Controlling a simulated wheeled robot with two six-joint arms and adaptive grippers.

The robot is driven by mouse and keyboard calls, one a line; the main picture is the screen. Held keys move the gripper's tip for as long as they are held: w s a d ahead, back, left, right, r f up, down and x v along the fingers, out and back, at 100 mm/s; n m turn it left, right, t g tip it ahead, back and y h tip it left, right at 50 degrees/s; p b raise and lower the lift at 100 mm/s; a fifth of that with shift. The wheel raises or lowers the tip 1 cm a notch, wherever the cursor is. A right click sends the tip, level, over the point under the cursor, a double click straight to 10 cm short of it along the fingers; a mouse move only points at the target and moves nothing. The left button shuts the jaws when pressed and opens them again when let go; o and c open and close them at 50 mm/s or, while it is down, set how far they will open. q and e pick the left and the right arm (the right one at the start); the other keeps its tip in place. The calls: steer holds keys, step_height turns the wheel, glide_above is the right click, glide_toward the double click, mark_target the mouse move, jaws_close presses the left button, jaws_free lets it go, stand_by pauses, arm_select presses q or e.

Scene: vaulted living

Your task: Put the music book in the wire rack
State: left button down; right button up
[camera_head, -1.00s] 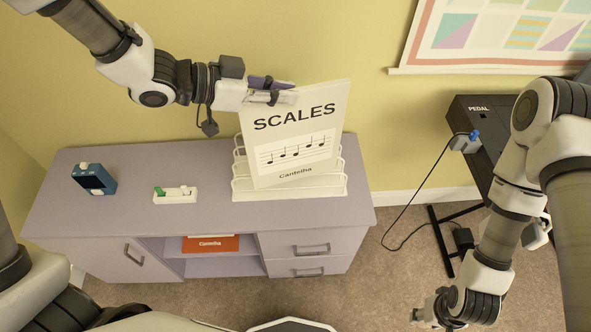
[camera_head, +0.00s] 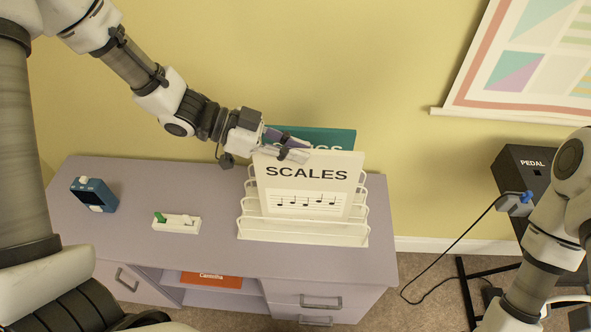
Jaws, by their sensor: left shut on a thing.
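The music book (camera_head: 308,180), cream with "SCALES" and a line of notes on its cover, stands nearly upright in the white wire rack (camera_head: 300,238) on the cabinet. Its lower edge is behind the rack's front wires; whether it rests on the bottom I cannot tell. My left gripper (camera_head: 285,147) is shut on its top edge near the left corner. A teal book (camera_head: 335,138) stands behind it, mostly hidden by the music book and gripper. My right arm shows at the right edge, but its gripper is out of view.
The rack stands on a lilac cabinet (camera_head: 140,226). A blue device (camera_head: 95,193) and a small white holder with a green piece (camera_head: 177,221) lie to the left. An orange book (camera_head: 211,280) is on the shelf below. A black pedal unit (camera_head: 525,172) with a cable stands right.

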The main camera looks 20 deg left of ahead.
mark_target(295, 167)
arm_select(q)
steer(key=f, duration=0.3)
steer(key=shift+s+f+b, duration=0.2)
steer(key=shift+f+b, duration=0.15)
steer(key=shift+w+f, duration=0.1)
steer(key=shift+f, duration=0.3)
steer(key=shift+w, duration=0.1)
steer(key=shift+f, duration=0.1)
steer(key=c, duration=1.2)
jaws_free()
